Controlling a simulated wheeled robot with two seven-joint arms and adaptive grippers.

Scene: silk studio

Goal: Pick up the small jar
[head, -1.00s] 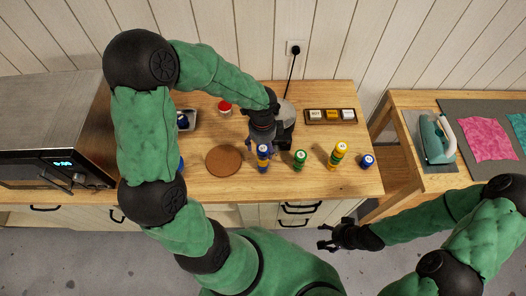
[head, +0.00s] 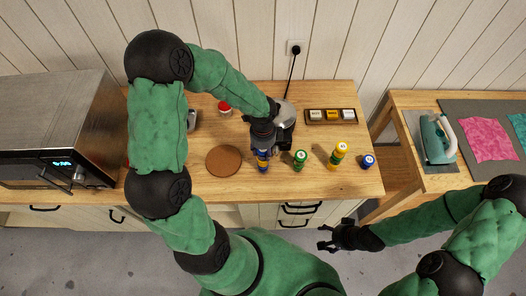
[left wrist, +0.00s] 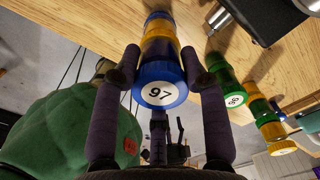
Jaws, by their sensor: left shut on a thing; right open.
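A stack of small jars (head: 262,166) in blue and yellow stands on the wooden table. In the left wrist view its top jar, with a blue lid (left wrist: 160,93) marked 97, sits between my fingers, with yellow and blue below it. My left gripper (left wrist: 163,72) is shut on this top jar. In the head view my left gripper (head: 262,150) covers part of the stack. I cannot tell whether the top jar is apart from those below. My right gripper (head: 325,238) is open and empty in front of the table.
A green jar (head: 300,161), a yellow-topped stack (head: 338,156) and a blue jar (head: 368,161) stand to the right. A round brown mat (head: 223,161) lies left. Behind are a tray (head: 331,122) with three blocks and a red-topped item (head: 224,106).

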